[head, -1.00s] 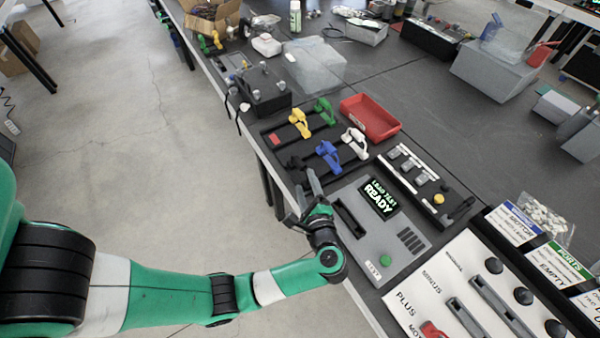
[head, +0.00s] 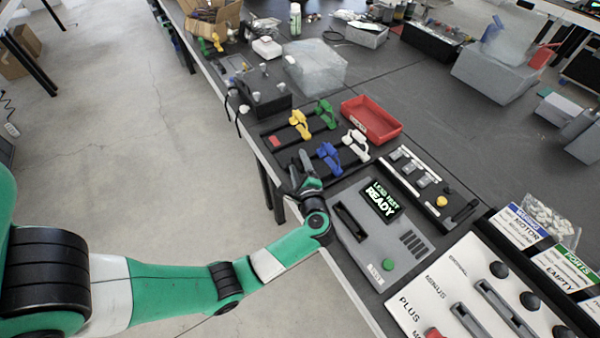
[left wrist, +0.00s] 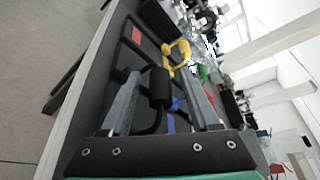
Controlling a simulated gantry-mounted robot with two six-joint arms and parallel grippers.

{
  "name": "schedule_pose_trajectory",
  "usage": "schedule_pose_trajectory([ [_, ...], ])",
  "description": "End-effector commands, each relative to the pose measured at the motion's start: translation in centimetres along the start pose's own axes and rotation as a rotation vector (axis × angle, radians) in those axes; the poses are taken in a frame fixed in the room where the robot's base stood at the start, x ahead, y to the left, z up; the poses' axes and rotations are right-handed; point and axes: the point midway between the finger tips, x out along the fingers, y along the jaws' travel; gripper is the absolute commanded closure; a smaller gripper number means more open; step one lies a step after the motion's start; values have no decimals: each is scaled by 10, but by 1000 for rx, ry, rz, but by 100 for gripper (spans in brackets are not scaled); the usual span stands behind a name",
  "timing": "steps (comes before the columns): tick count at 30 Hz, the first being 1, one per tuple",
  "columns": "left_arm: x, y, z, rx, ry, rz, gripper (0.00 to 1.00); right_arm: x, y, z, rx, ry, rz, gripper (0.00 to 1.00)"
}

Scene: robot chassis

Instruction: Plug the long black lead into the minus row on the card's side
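A black lead (left wrist: 160,88) with a rounded handle lies in the dark lead rack (left wrist: 128,55) at the table's edge. My left gripper (head: 303,168) is over the near left end of this rack. In the left wrist view its two grey fingers (left wrist: 160,95) stand apart on either side of the black handle, with gaps visible. In the head view the gripper largely hides the black lead. The white board (head: 452,290) with rows marked PLUS and MINUS is at lower right, partly cut off. A card (head: 522,225) with a blue strip stands behind it. My right gripper is not in view.
The rack also holds yellow (head: 300,124), green (head: 326,112), blue (head: 329,156) and white (head: 355,144) leads. A grey lead tester (head: 382,245) reading READY stands between rack and board. A red tray (head: 371,120) and a black switch strip (head: 430,186) lie behind.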

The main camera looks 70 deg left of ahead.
Motion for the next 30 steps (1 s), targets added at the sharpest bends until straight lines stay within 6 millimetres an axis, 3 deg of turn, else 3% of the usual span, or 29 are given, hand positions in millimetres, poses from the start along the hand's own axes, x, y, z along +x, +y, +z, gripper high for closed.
schedule_pose_trajectory([
  [1,0,0,0,0,0,0,49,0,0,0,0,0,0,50],
  [10,0,0,0,0,0,0,100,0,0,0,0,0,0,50],
  [23,-1,-3,2,-1,0,0,100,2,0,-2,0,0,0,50],
  [30,-8,-31,19,-3,0,-1,100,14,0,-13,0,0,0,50],
])
